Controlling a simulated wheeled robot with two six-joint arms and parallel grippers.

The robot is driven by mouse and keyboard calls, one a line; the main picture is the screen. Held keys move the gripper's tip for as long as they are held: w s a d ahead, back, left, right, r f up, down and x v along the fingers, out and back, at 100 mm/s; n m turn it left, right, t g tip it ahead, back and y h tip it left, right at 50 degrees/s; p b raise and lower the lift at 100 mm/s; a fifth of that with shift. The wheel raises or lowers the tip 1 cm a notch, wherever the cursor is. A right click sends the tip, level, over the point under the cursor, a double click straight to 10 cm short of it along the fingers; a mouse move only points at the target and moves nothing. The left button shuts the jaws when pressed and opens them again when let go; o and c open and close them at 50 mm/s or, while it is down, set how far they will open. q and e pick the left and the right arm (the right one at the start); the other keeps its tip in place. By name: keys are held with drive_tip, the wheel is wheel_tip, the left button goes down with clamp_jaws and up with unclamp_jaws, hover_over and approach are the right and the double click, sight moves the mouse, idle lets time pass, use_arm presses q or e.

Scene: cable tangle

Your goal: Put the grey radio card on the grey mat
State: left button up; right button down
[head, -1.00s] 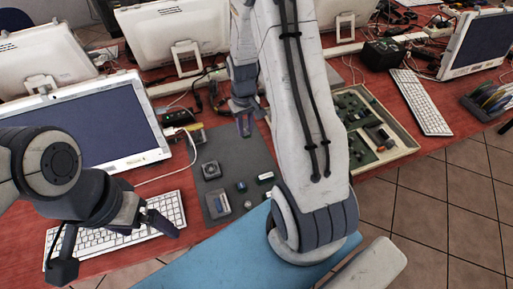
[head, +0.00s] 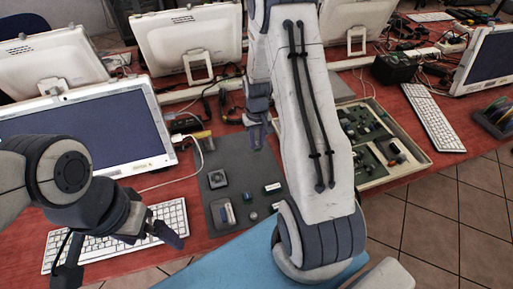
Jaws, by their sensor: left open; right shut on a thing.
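The grey mat (head: 237,162) lies on the red table in the middle of the head view. On it are a dark square module with a round top (head: 218,178), a grey and blue part (head: 228,213), a small round part (head: 252,216) and two small blocks at its right side. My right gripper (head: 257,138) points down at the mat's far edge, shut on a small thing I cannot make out. I cannot single out the grey radio card; it may be hidden in the jaws. My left gripper (head: 120,256) is open and empty, over the white keyboard.
My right arm hides part of the table right of the mat. A beige tray of circuit boards (head: 425,155) stands there. A monitor (head: 80,135), a cable and a yellow-tipped part (head: 198,135) are left of the mat. Another keyboard (head: 433,117) lies at right.

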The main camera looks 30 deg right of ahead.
sight(256, 144)
drive_tip(key=shift+w+a+f, duration=0.1)
drive_tip(key=shift+a+f, duration=0.15)
drive_tip(key=shift+f, duration=1.9)
drive_tip(key=shift+f, duration=0.2)
drive_tip(key=c, duration=0.7)
unclamp_jaws()
drive_tip(key=shift+r, duration=0.1)
